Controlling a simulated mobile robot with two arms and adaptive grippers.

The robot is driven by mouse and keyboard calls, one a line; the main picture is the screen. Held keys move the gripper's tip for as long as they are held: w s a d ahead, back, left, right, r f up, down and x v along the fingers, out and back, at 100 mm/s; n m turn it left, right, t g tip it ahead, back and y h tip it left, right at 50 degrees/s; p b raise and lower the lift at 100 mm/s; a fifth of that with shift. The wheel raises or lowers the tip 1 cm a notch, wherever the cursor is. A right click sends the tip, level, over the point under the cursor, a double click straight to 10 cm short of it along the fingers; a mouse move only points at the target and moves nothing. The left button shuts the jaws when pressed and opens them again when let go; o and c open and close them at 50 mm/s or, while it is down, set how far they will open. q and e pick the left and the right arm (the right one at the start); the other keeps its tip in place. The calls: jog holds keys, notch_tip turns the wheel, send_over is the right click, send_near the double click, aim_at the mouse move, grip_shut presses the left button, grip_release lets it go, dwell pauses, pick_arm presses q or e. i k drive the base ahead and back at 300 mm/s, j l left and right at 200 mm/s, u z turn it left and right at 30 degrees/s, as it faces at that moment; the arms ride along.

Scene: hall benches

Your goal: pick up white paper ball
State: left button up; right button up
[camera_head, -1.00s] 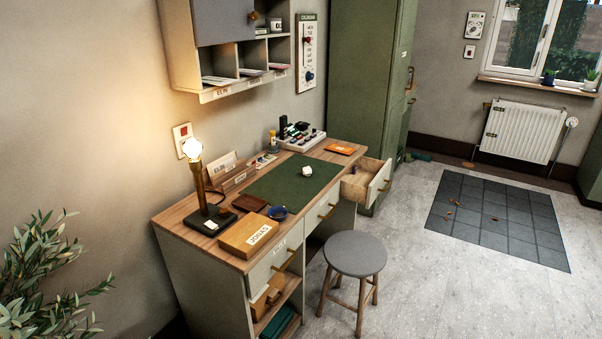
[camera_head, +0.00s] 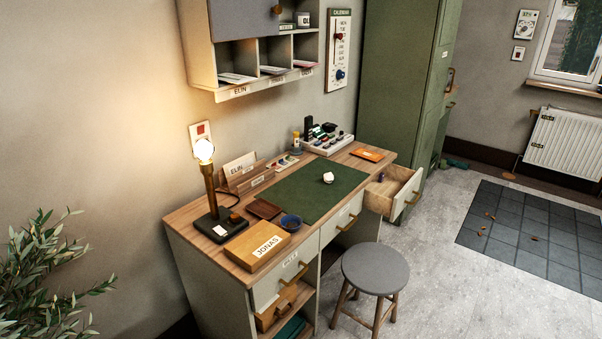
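The white paper ball (camera_head: 328,178) is a small crumpled lump on the green desk mat (camera_head: 297,192), right of the mat's middle. The mat lies on the wooden top of the desk (camera_head: 183,215). Neither of my grippers shows in the head view, so nothing of mine is near the ball.
A stool (camera_head: 376,269) stands in front of the desk. An open drawer (camera_head: 408,197) juts out at the right end. A plant (camera_head: 45,275) is at lower left.

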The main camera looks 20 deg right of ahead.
aim_at(329, 178)
jog(key=i+l+u, duration=0.15)
jog(key=l, duration=0.45)
jog(key=i+l+u, duration=0.15)
jog(key=l, duration=0.5)
jog(key=i+l+u, duration=0.15)
jog(key=l, duration=0.5)
jog(key=l+u, duration=0.15)
jog(key=l, duration=0.5)
